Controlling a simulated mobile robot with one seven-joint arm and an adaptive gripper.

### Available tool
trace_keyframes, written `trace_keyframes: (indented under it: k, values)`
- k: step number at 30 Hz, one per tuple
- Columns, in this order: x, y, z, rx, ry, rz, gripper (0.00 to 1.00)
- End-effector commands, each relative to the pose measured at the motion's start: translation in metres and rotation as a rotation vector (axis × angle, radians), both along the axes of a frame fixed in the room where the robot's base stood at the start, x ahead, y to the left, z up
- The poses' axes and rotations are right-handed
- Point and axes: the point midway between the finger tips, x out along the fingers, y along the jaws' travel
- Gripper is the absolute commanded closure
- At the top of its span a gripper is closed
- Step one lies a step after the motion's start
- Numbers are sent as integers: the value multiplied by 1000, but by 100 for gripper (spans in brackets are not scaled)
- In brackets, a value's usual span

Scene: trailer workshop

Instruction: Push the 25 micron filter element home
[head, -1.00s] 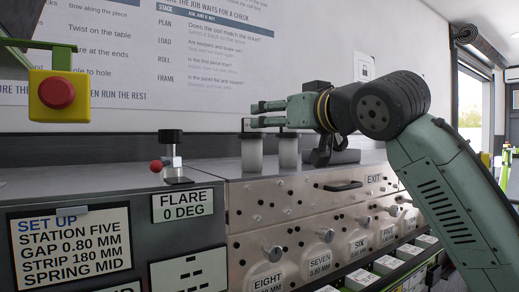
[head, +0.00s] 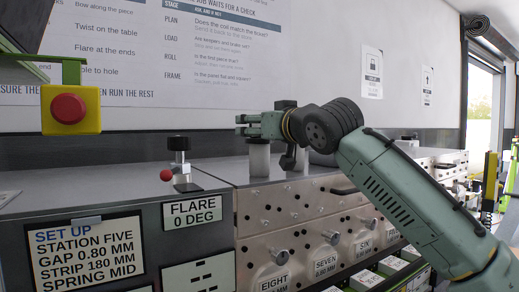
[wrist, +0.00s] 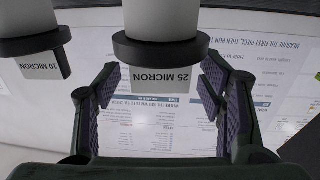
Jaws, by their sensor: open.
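The 25 micron filter element (wrist: 165,20) is a pale cylinder with a dark round cap and a white "25 MICRON" label. It appears upside down at the top middle of the wrist view. In the head view, it appears to be the left pale cylinder (head: 259,160), upright on the metal housing. My gripper (wrist: 160,95) is open, with a finger to each side of the label.
The 10 micron element (wrist: 30,25) stands beside it, seen in part behind my gripper in the head view (head: 301,160). A red-knobbed post (head: 180,165) stands on the grey cabinet at left. A red stop button (head: 69,108) hangs at far left. The wall with posters is behind.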

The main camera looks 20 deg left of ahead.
Motion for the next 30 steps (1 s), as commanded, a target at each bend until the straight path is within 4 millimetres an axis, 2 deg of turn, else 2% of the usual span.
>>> trace_keyframes:
  k: [4, 30]
  values:
    - [0, 0, 0, 0, 0, 0, 37]
    - [0, 0, -1, 0, 0, 0, 95]
